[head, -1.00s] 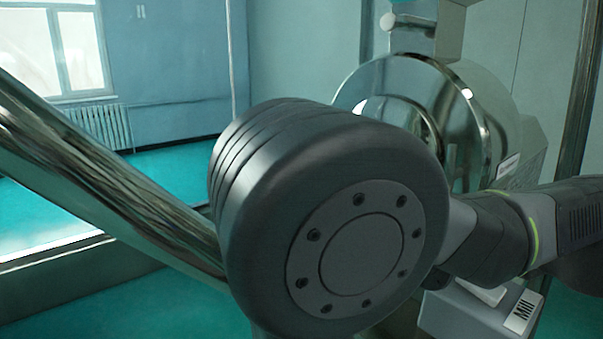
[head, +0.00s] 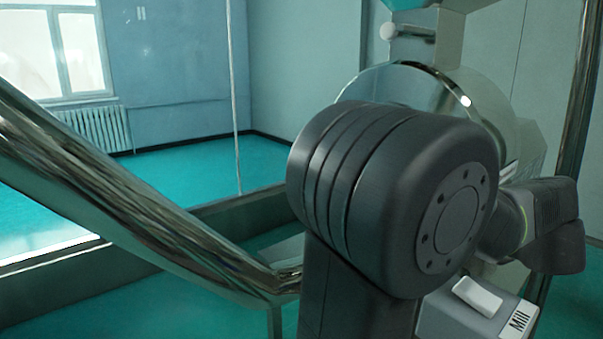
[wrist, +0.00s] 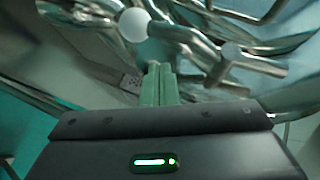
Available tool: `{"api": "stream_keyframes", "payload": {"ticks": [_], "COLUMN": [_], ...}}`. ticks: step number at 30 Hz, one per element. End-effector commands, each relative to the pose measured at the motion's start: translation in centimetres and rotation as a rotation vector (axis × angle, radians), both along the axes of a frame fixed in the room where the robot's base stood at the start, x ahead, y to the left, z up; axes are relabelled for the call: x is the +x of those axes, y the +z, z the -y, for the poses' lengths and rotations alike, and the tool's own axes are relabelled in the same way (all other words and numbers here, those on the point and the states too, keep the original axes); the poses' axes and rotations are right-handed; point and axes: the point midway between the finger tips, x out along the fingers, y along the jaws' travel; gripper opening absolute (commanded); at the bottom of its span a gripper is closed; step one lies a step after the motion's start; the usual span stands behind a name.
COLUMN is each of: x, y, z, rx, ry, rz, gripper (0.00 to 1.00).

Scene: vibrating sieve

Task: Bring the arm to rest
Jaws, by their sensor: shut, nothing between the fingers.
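My gripper shows in the wrist view, its two green fingers (wrist: 159,84) held together with nothing between them. The fingers point toward blurred shiny metal pipes, and a white ball-shaped knob (wrist: 134,25) shows just beyond and to the left of the tips. I cannot tell the gap between them. In the head view my arm's large dark joint fills the middle, with another link of mine to the right; my gripper is not visible there.
A round polished metal machine (head: 415,80) stands behind my arm. A grey box labelled Mill (head: 460,318) with a white switch is at the lower right. A thick shiny pipe (head: 110,190) slants across the left. Green floor (head: 200,165) lies open beyond it.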

Motion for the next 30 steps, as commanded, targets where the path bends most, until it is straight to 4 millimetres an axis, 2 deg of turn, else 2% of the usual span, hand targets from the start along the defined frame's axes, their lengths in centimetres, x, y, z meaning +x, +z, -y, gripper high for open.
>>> {"api": "stream_keyframes", "payload": {"ticks": [1, 3, 30], "x": [-0.1, -0.3, -1.4], "y": [0.9, 1.2, 4.8], "z": [0.1, 0.2, 1.1], "rx": [-0.019, -0.044, -0.308], "ry": [0.001, 0.0, 0.002], "rz": [-0.023, -0.054, -0.386], "gripper": [0.0, 0.0, 0.0]}}
